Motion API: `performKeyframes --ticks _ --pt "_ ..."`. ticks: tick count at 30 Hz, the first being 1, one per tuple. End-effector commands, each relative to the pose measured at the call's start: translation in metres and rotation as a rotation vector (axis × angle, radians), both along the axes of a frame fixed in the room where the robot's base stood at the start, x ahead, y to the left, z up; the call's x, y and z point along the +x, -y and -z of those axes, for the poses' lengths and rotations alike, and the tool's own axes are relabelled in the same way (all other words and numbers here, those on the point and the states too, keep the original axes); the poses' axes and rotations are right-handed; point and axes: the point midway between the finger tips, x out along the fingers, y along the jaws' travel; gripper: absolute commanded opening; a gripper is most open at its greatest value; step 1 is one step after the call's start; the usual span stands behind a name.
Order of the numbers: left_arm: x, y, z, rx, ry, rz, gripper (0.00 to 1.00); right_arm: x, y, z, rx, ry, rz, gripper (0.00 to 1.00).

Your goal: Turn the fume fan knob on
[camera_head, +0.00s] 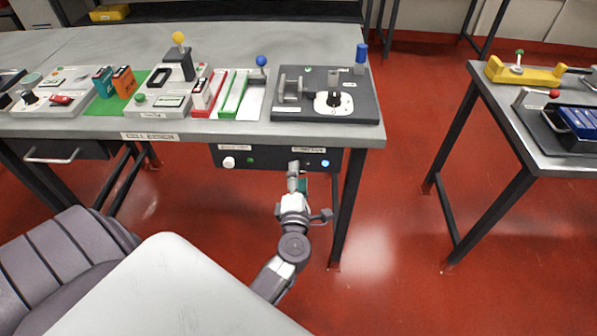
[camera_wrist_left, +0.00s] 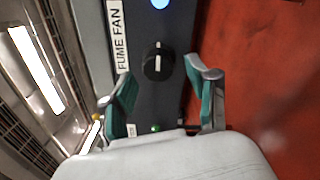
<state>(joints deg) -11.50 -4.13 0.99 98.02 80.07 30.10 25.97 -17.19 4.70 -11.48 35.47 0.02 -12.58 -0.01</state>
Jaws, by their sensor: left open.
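The fume fan knob (camera_wrist_left: 158,62) is round and black with a white pointer line. In the left wrist view it sits on a dark panel beside a white label reading FUME FAN (camera_wrist_left: 118,35). My left gripper (camera_wrist_left: 160,82) is open, its teal-padded fingers on either side of the view of the knob, with nothing held. Whether the fingers touch the knob cannot be told. In the head view my left gripper (camera_head: 295,172) is in front of the panel under the bench edge and hides part of the knob area. My right gripper is not in view.
A blue light (camera_wrist_left: 160,3) is beyond the knob, and it also shows in the head view (camera_head: 325,163). A white knob (camera_head: 229,162) and a green light (camera_head: 250,160) are to the left on the same panel. The bench (camera_head: 350,136) overhangs the panel. A dark bench leg (camera_head: 347,205) stands close by.

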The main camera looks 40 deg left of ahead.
Motion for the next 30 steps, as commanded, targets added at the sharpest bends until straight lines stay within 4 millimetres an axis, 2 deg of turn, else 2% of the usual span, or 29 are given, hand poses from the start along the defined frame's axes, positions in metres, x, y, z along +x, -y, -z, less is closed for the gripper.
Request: performKeyframes --ticks 6,13,18,30 --pt "-0.042 0.025 0.001 -0.002 -0.005 0.0 0.59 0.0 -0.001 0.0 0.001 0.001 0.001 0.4" --pt "-0.075 0.045 0.001 -0.002 -0.004 -0.001 0.59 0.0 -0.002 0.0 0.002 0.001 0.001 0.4" --pt "-0.085 0.052 0.001 -0.002 -0.001 0.0 0.59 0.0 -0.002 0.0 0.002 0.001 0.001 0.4" --pt "-0.085 0.052 0.0 -0.002 -0.001 -0.001 0.59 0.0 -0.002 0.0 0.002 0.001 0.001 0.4"
